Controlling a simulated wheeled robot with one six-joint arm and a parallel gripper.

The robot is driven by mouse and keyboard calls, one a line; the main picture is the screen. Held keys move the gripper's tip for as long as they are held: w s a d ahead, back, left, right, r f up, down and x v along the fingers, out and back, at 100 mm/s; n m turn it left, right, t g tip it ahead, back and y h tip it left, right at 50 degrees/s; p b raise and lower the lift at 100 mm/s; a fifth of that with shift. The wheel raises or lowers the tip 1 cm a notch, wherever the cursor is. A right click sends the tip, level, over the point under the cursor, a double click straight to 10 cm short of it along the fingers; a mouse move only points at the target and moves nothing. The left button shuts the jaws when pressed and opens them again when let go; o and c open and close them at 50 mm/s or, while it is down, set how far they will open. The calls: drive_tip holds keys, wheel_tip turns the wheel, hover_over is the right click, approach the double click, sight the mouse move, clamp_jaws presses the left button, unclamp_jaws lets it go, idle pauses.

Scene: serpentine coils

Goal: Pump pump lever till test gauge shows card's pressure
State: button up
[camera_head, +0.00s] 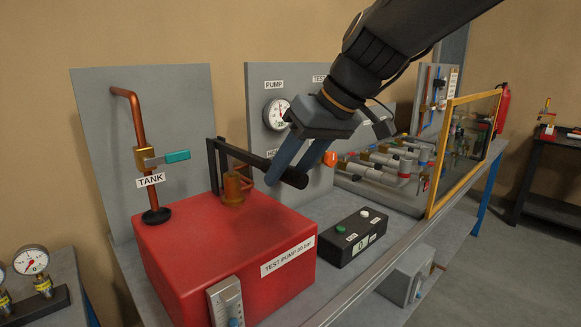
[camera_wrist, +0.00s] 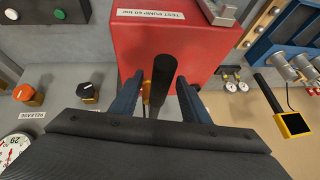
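The red test pump (camera_head: 230,245) stands on the bench, labelled "TEST PUMP 60 bar". Its black pump lever (camera_head: 243,155) slopes right from an upright bracket to a thick grip. My gripper (camera_head: 288,165) is at that grip, with a blue finger on either side. In the wrist view the lever grip (camera_wrist: 161,82) lies between my open fingers (camera_wrist: 159,98), with gaps on both sides. The gauge under the "PUMP" label (camera_head: 277,113) shows on the grey panel; its reading is too small to tell. The test gauge is hidden behind my arm, with only part of a "TEST" label showing. I cannot identify the pressure card.
An orange release knob (camera_wrist: 28,94) and a second knob (camera_wrist: 87,91) sit on the panel. A black box (camera_head: 355,236) with green and white buttons stands right of the pump. A yellow-framed screen (camera_head: 438,170) and pipe valves lie further right. A copper tank pipe (camera_head: 136,130) stands left.

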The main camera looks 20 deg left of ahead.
drive_tip(key=shift+r, duration=0.2)
drive_tip(key=b+v, duration=0.1)
drive_tip(key=v, duration=0.6)
drive_tip(key=shift+d+r+b, duration=0.25)
drive_tip(key=shift+b, duration=0.1)
drive_tip(key=shift+s, duration=0.1)
idle(1.1)
